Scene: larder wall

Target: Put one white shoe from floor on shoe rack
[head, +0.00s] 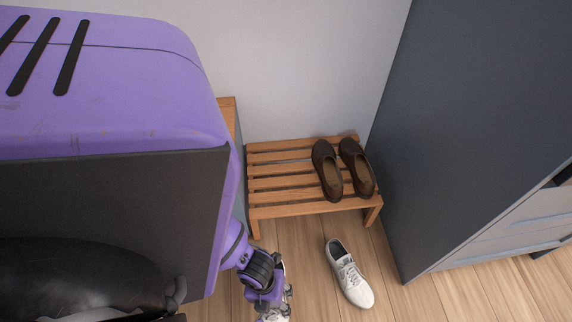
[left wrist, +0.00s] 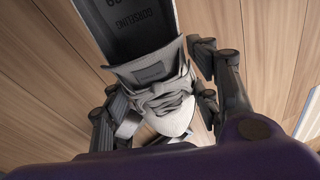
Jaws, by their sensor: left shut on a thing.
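My left gripper (head: 270,298) is low near the floor in front of the shoe rack (head: 283,210). In the left wrist view its fingers (left wrist: 155,105) are shut on a white shoe (left wrist: 172,120), one on each side of the laced front. The dark, lettered inside of this shoe shows at the top. In the head view the gripper mostly hides this held white shoe (head: 275,316). Another white shoe (head: 349,275) lies on the floor to the right, apart from the gripper. My right gripper is not in view.
A pair of dark brown shoes (head: 342,172) stands on the right part of the slatted rack; its left part is bare. A tall dark grey cabinet (head: 470,110) stands close on the right. A wooden piece of furniture (head: 229,108) stands left of the rack, partly hidden by my arm.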

